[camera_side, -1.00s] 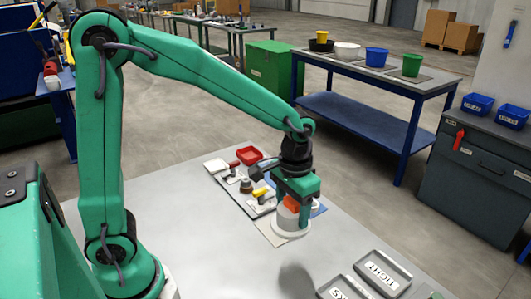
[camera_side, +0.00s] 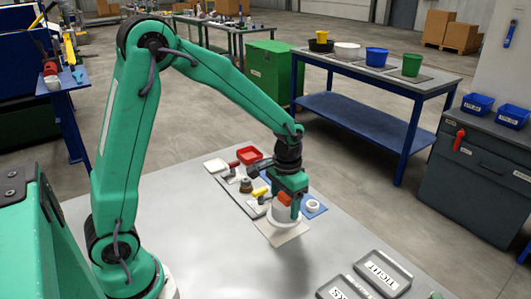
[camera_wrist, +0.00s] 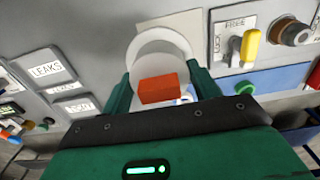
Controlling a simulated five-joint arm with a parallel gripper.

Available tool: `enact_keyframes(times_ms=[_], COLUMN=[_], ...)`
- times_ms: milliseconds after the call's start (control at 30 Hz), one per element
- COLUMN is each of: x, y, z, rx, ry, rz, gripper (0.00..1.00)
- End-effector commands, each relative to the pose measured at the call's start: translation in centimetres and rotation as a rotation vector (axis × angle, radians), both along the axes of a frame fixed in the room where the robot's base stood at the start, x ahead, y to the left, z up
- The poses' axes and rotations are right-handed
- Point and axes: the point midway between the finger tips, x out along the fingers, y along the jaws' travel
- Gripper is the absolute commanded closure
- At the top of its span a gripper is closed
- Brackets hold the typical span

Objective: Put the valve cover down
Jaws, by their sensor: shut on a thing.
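The valve cover looks like a white round cap (camera_side: 283,216) with an orange-red block (camera_side: 284,198) on top. My gripper (camera_side: 290,196) is shut on the block and the cap hangs below it. In the side view the cap overlaps a beige square mat (camera_side: 283,238) on the grey table; I cannot tell if it touches the mat. In the wrist view the orange block (camera_wrist: 158,88) sits between the two green fingers, with the white cap (camera_wrist: 160,48) beyond it. The cap's underside is hidden.
A blue mat (camera_side: 322,209) with a white ring (camera_side: 313,205) lies right beside the beige mat. Two grey labelled trays (camera_side: 383,271) stand front right. The table's left part is clear.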

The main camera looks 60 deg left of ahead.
Motion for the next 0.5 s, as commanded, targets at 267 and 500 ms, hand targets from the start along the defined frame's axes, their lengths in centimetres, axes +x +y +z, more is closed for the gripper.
enact_keyframes(times_ms=[267,500], x=[1.3,1.3], y=[2.4,2.5], z=[-1.6,-1.8], rx=[0.0,0.0], ry=[0.0,0.001], rz=[0.001,-0.001], gripper=[0.64,0.64])
